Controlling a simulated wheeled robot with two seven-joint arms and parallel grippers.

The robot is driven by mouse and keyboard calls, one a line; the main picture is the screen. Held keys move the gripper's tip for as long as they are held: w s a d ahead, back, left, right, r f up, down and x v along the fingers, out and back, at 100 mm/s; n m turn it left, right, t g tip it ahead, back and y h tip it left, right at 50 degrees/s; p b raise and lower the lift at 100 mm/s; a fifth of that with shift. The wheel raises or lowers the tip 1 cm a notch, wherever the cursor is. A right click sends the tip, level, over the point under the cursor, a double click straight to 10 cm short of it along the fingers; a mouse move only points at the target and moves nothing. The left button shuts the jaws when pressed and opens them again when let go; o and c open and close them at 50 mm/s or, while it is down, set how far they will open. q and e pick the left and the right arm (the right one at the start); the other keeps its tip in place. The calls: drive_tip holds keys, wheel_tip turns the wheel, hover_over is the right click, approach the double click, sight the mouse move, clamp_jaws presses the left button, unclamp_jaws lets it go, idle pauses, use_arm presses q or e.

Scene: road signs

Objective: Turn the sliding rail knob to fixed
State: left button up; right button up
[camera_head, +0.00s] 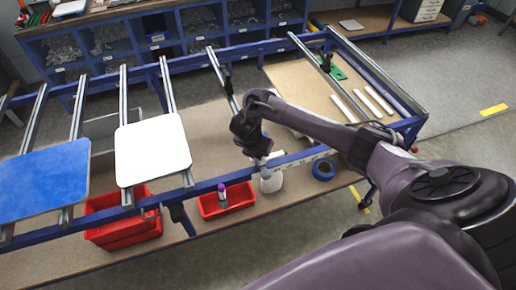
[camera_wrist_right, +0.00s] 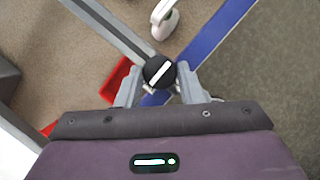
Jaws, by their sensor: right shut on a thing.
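The round black knob (camera_wrist_right: 155,66) with a white line sits between the two fingers of my right gripper (camera_wrist_right: 159,84) in the right wrist view. The line runs diagonally, from lower left to upper right. My right gripper (camera_head: 265,158) is shut on the knob, at the near end of a metal sliding rail (camera_head: 215,68). The rail (camera_wrist_right: 108,28) also shows in the wrist view, reaching to the knob from the upper left. In the head view my gripper hides the knob. No fixed marking is readable. My left gripper is not in view.
A blue frame (camera_head: 310,154) carries several rails, a white board (camera_head: 152,150) and a blue board (camera_head: 42,180). Below are red bins (camera_head: 125,228), a red tray (camera_head: 240,196) with a purple-capped bottle, a white bottle (camera_head: 271,183) and blue tape (camera_head: 324,169).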

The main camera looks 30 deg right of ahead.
drive_tip(key=shift+w+r, duration=0.1)
idle(0.3)
drive_tip(key=o, duration=1)
drive_tip(key=shift+c, duration=0.2)
